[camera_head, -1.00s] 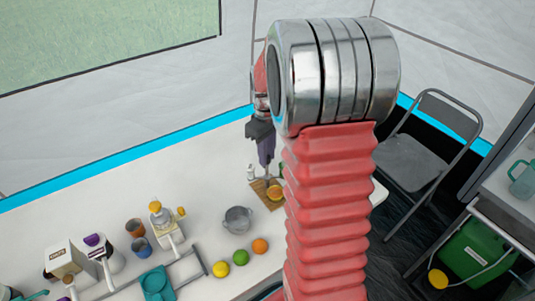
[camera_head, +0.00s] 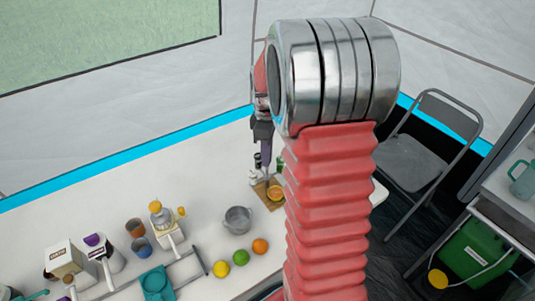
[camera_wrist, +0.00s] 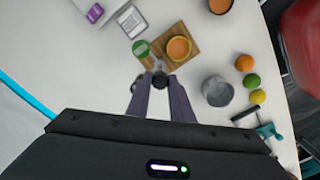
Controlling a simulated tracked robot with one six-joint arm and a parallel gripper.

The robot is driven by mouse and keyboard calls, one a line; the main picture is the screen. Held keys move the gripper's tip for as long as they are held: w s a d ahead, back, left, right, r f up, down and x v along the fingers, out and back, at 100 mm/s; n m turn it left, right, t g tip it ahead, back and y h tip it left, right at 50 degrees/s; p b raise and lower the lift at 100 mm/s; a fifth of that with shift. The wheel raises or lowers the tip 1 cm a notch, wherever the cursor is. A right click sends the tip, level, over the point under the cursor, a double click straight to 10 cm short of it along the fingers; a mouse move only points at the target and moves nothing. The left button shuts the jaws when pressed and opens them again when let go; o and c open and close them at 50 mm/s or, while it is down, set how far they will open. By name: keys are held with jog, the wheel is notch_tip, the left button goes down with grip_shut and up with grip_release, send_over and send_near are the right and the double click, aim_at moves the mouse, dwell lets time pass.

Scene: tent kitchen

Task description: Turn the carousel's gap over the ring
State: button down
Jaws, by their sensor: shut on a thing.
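My gripper (camera_wrist: 160,80) is shut on a small dark round-topped thing (camera_wrist: 160,82) in the wrist view; it may be a jar or knob of the carousel. A green round top (camera_wrist: 142,48) lies just beyond the fingertips. Beside it is a wooden board (camera_wrist: 192,31) with an orange round thing with a yellow rim (camera_wrist: 180,47), possibly the ring. In the head view my gripper (camera_head: 267,170) points down among small dark-topped jars (camera_head: 257,160), beside the board (camera_head: 273,206). The carousel's gap cannot be made out.
A metal pot (camera_wrist: 217,92) stands right of the board, with an orange, a green and a yellow fruit (camera_wrist: 257,97) nearby. A white labelled box (camera_wrist: 131,21) and a purple-topped thing (camera_wrist: 95,13) lie at the upper left. A grey chair (camera_head: 430,140) stands beyond the table.

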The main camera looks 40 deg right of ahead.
jog(key=c, duration=1.6)
grip_release()
jog(key=shift+o, duration=0.2)
jog(key=shift+r, duration=0.1)
notch_tip(320, 180, up, 14)
jog(key=shift+f, duration=0.2)
